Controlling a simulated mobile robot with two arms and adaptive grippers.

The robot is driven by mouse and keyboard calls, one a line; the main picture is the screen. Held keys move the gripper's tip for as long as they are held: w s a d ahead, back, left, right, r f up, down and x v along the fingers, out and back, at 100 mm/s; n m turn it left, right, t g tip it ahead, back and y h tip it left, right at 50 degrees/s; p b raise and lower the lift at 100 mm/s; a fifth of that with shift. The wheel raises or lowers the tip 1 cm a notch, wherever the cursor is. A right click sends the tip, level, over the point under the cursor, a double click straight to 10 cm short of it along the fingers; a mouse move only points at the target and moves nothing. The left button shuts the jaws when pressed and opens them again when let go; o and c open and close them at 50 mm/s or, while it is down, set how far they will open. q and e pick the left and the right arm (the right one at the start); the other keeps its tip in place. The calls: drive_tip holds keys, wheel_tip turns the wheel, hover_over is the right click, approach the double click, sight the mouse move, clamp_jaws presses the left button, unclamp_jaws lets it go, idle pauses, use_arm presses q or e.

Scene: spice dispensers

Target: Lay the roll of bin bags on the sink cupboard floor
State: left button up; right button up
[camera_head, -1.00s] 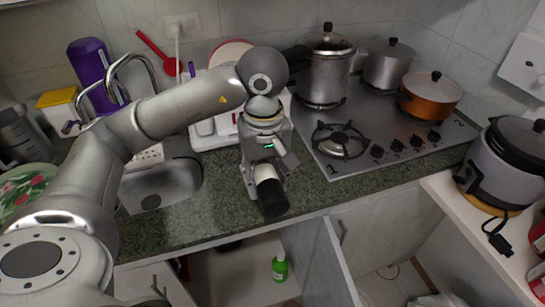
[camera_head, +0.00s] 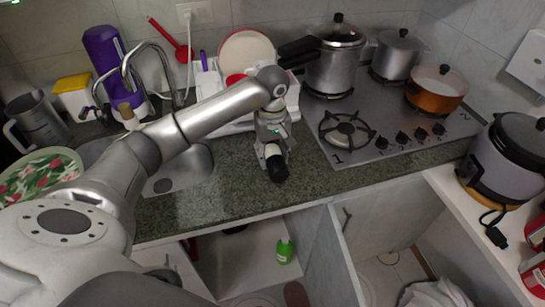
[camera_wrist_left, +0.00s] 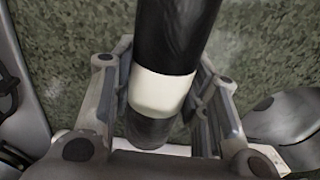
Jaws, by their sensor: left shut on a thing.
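The roll of bin bags (camera_head: 278,171) is black with a white band. My left gripper (camera_head: 271,148) is shut on it and holds it over the granite counter in front of the dish rack. The left wrist view shows the roll (camera_wrist_left: 178,38) between the two fingers of the gripper (camera_wrist_left: 165,100), its white band close to them. I cannot tell how high it is above the counter. The sink cupboard stands open below the counter, and part of its pale floor (camera_head: 240,272) shows. My right gripper is not in view.
A green bottle (camera_head: 285,251) stands inside the cupboard. An open cupboard door (camera_head: 335,262) sticks out right of the opening. The counter's front edge (camera_head: 235,222) runs above it. The sink (camera_head: 180,170) is to the left, the hob (camera_head: 395,125) to the right.

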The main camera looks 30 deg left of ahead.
use_arm(q)
drive_tip(key=shift+f+p, duration=0.4)
drive_tip(key=shift+f, duration=0.5)
drive_tip(key=shift+f+b, duration=0.3)
drive_tip(key=shift+f, duration=0.15)
drive_tip(key=o, duration=1.1)
drive_tip(key=shift+r, duration=0.1)
drive_tip(key=shift+o, duration=0.2)
